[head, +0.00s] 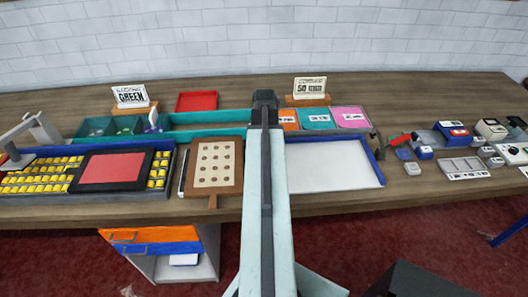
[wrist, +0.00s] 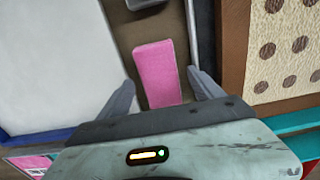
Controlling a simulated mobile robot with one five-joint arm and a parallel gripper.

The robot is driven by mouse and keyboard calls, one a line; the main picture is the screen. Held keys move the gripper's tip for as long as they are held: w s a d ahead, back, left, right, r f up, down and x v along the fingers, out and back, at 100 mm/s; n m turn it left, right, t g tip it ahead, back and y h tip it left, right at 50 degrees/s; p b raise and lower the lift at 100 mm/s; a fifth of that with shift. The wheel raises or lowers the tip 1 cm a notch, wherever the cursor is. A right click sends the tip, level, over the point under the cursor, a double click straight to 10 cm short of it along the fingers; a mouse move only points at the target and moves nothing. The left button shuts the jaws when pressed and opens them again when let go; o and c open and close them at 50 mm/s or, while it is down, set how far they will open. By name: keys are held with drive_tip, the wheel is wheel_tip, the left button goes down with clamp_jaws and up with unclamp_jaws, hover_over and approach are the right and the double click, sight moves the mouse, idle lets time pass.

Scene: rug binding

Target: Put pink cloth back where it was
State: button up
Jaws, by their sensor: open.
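The pink cloth (wrist: 158,75) is a flat, narrow pink strip lying on the brown table top in the wrist view. It lies in the gap between the white tray and the dotted board. My gripper (wrist: 162,80) is open, with one grey finger on each side of the strip and nothing held. I cannot tell how high the fingers are above it. In the head view my arm hides the strip and my gripper. A pink square with a white label (head: 351,117) sits at the back, right of an orange (head: 288,120) and a teal square (head: 315,119).
The white tray with blue sides (head: 325,165) lies right of my arm. The brown dotted board (head: 213,167) and a blue tray of yellow pieces (head: 40,178) lie left. Small devices (head: 455,133) crowd the far right. A teal tray (head: 205,120) runs along the back.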

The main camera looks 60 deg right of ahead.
wheel_tip(320, 180, up, 10)
drive_tip(key=p, duration=0.9)
drive_tip(key=shift+r, duration=0.25)
drive_tip(key=w+a+n, duration=0.3)
drive_tip(key=w+a, duration=0.6)
drive_tip(key=a, duration=0.3)
drive_tip(key=w+a+n, duration=0.3)
drive_tip(key=w+a, duration=0.6)
drive_tip(key=a, duration=0.2)
drive_tip(key=w+a+n, duration=0.2)
drive_tip(key=a, duration=1.1)
drive_tip(key=w+a+n, duration=0.2)
drive_tip(key=a+n, duration=0.1)
drive_tip(key=a, duration=1)
drive_tip(key=shift+a, duration=0.35)
